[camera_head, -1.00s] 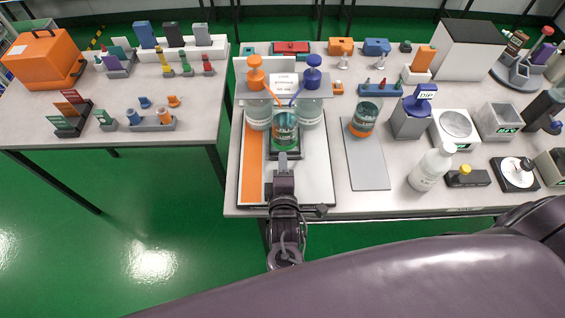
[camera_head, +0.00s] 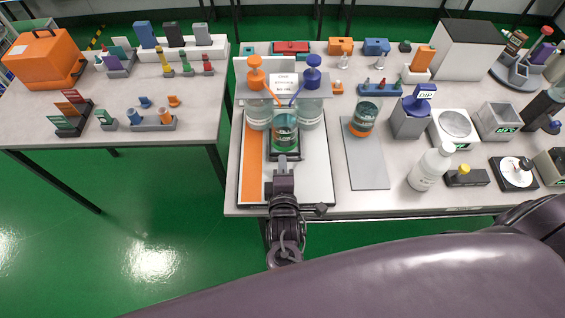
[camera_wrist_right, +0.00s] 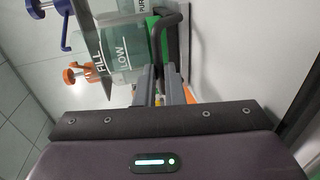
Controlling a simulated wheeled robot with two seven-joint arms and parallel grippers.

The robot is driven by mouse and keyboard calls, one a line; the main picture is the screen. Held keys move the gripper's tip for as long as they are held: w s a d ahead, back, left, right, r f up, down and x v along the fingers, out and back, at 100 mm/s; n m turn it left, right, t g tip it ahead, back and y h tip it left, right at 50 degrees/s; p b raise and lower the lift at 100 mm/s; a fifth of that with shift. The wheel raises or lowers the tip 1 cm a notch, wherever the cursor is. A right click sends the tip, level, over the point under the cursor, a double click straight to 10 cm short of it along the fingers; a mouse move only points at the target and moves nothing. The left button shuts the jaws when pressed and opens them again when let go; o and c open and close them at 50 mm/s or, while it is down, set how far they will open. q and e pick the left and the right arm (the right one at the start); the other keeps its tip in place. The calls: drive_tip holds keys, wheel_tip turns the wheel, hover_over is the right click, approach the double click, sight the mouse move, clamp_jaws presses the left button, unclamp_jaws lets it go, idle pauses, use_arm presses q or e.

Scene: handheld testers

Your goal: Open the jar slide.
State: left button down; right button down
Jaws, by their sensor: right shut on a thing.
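The jar slide (camera_head: 293,155) is a dark-framed carrier with green on it, in the middle of the station on the right-hand table. A clear jar with teal liquid (camera_head: 285,131) stands upright on it, below the pump nozzles. In the wrist view, the jar (camera_wrist_right: 122,58) carries FILL and LOW marks. The slide's black bent handle (camera_wrist_right: 157,45) runs down to my right fingers. My right gripper (camera_head: 283,163) is shut on this handle at the slide's near side; it also shows in the wrist view (camera_wrist_right: 160,78). The exact grip is partly hidden by the fingers. My left gripper is not in view.
An orange pump (camera_head: 256,72) and a blue pump (camera_head: 312,70) top two bottles behind the jar. An orange strip (camera_head: 252,175) lies left of the slide. Another jar (camera_head: 363,117) stands on a grey mat (camera_head: 367,165), with a white bottle (camera_head: 431,168) farther right.

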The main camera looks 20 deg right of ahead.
drive_tip(key=p+v, duration=0.1)
drive_tip(key=v, duration=0.2)
drive_tip(key=f+p+v, duration=0.1)
drive_tip(key=p+v, duration=0.1)
drive_tip(key=v, duration=0.1)
drive_tip(key=p+v, duration=0.1)
drive_tip(key=v, duration=0.2)
drive_tip(key=shift+s+a+f+p, duration=0.1)
drive_tip(key=shift+s+f+p, duration=0.2)
drive_tip(key=shift+f+p, duration=0.1)
drive_tip(key=shift+s, duration=0.25)
drive_tip(key=shift+f, duration=0.1)
drive_tip(key=c, duration=1.5)
unclamp_jaws()
drive_tip(key=shift+a, duration=0.1)
drive_tip(key=b+v, duration=0.1)
drive_tip(key=v, duration=0.6)
drive_tip(key=shift+s+a, duration=0.1)
drive_tip(key=shift+s, duration=0.25)
